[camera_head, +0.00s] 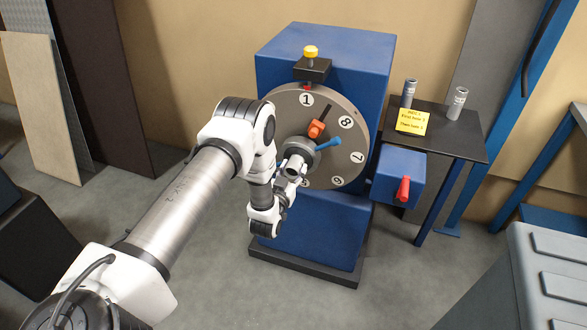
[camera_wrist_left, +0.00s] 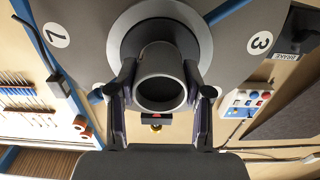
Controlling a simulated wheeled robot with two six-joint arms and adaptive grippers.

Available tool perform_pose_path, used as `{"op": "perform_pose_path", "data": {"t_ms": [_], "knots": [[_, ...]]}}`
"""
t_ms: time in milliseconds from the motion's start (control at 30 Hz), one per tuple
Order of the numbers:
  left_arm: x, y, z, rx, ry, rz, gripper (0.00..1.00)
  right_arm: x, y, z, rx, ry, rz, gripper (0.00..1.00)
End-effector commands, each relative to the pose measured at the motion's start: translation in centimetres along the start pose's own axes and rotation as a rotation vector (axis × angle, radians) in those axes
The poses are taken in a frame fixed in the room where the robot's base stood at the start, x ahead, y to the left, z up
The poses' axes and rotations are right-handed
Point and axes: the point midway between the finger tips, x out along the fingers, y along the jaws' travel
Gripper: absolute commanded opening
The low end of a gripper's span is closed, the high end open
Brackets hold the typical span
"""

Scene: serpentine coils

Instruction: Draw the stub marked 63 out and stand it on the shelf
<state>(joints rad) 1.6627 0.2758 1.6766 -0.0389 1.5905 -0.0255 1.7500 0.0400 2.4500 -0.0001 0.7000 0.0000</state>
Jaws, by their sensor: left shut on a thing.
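My left gripper (camera_head: 294,170) is at the hub of a grey numbered disc (camera_head: 342,112) on a blue cabinet. In the left wrist view its two fingers are shut on the sides of a hollow grey metal stub (camera_wrist_left: 160,93), whose open end faces the camera. The stub is in line with the round hub (camera_wrist_left: 122,38) behind it; I cannot tell how deep it sits. No marking on it is readable. The dark shelf (camera_head: 465,143) stands right of the cabinet and holds two grey cylinders, one at the back (camera_head: 409,93) and one at the right (camera_head: 456,104). My right gripper is not in view.
A blue box (camera_head: 390,178) with a red handle (camera_head: 403,189) juts out below. The disc carries an orange knob (camera_head: 316,129) and a blue lever (camera_head: 328,144). Bare shelf surface lies between and before the cylinders.

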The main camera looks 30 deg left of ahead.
Motion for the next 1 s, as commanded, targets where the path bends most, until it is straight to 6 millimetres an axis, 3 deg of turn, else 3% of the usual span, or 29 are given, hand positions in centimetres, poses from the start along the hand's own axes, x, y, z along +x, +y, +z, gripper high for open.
{"op": "perform_pose_path", "data": {"t_ms": [1000], "knots": [[-6.0, 0.0, 0.0, 0.0, -0.005, 0.001, 0.0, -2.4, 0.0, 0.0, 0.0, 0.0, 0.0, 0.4]]}}
